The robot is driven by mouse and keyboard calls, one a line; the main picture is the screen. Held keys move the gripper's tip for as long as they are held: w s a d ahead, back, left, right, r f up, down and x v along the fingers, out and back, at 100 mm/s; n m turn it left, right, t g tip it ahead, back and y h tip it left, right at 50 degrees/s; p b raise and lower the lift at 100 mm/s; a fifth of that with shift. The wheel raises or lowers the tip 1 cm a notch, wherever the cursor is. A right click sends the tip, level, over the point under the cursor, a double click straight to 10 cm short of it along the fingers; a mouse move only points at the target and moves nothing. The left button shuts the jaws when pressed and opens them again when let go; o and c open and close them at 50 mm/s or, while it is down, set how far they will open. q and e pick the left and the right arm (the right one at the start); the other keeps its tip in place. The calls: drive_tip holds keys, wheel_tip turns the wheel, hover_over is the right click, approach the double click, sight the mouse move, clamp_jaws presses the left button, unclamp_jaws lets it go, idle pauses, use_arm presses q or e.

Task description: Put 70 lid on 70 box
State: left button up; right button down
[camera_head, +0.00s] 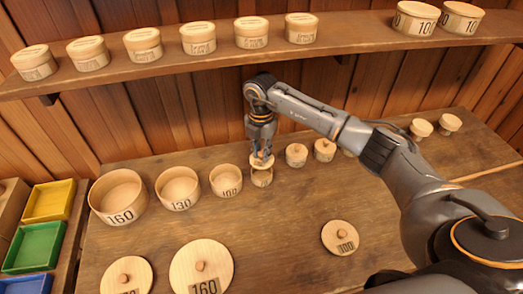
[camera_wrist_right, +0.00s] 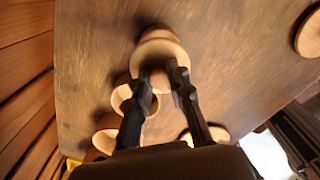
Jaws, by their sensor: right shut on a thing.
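My right gripper (camera_head: 262,157) is shut on the knob of a small round wooden lid, the 70 lid (camera_head: 257,165). The box's label is too small to read. My left gripper is not in view.
Open boxes 160 (camera_head: 118,197), 130 (camera_head: 178,188) and 100 (camera_head: 226,181) stand to the left. Lids 160 (camera_head: 202,268), 100 (camera_head: 340,238) and another (camera_head: 127,276) lie in front. A shelf (camera_head: 170,70) with lidded boxes runs behind.

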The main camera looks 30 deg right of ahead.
sight(262, 163)
drive_tip(key=shift+f+b, duration=1.35)
drive_tip(key=shift+f, duration=0.9)
drive_tip(key=shift+f, duration=0.2)
drive_tip(key=c, duration=0.7)
unclamp_jaws()
drive_tip(key=shift+c, duration=0.2)
drive_tip(key=shift+r, duration=0.1)
drive_tip(key=shift+r+p, duration=0.45)
drive_tip(key=shift+r, duration=0.25)
